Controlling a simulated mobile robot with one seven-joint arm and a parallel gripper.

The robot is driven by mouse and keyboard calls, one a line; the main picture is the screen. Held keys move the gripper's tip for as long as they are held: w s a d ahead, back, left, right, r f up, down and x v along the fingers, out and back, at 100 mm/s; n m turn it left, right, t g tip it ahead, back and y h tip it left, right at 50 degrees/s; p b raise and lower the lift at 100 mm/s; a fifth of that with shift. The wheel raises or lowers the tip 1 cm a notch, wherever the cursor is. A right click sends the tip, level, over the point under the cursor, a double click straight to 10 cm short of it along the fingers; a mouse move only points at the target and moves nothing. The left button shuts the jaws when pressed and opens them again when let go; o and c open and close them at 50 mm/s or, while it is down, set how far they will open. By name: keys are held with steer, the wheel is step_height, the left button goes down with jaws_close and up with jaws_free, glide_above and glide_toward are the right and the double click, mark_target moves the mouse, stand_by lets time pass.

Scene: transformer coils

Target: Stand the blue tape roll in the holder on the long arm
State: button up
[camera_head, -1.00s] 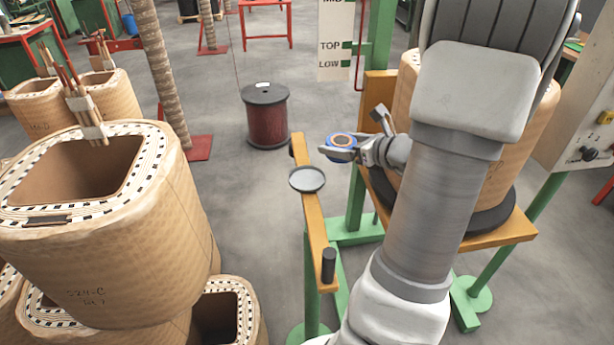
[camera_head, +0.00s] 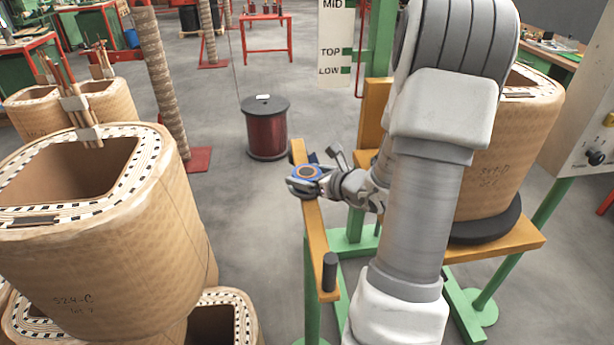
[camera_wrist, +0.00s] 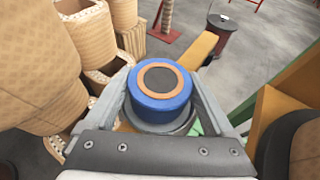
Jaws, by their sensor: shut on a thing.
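The blue tape roll (camera_head: 306,166) has an orange-brown core ring and lies with its flat face up. My gripper (camera_head: 304,180) is shut around its sides. In the wrist view the roll (camera_wrist: 160,107) sits between the two fingers of my gripper (camera_wrist: 160,92). The holder is a round grey dish on the long orange arm (camera_head: 317,240). The roll is over the dish, whose grey rim (camera_wrist: 172,129) shows below the roll in the wrist view. The head view hides most of the dish. I cannot tell whether the roll touches it.
A black peg (camera_head: 329,270) stands at the near end of the long arm. Large paper-wrapped coils (camera_head: 105,245) stand at left. Another coil (camera_head: 505,160) stands on a platform (camera_head: 505,244) at right. A dark red wire spool (camera_head: 267,130) stands on the floor behind.

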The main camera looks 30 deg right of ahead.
steer(key=shift+f, duration=0.2)
steer(key=o, duration=1.2)
steer(key=shift+c, duration=0.2)
steer(key=shift+r, duration=0.1)
steer(key=shift+s+d+r, duration=0.1)
steer(key=shift+s+r, duration=0.15)
steer(key=shift+r, duration=0.05)
steer(key=a+p+v, duration=0.1)
steer(key=p+v, duration=0.1)
steer(key=v, duration=0.9)
steer(key=shift+s+d, duration=0.25)
steer(key=shift+d, duration=0.15)
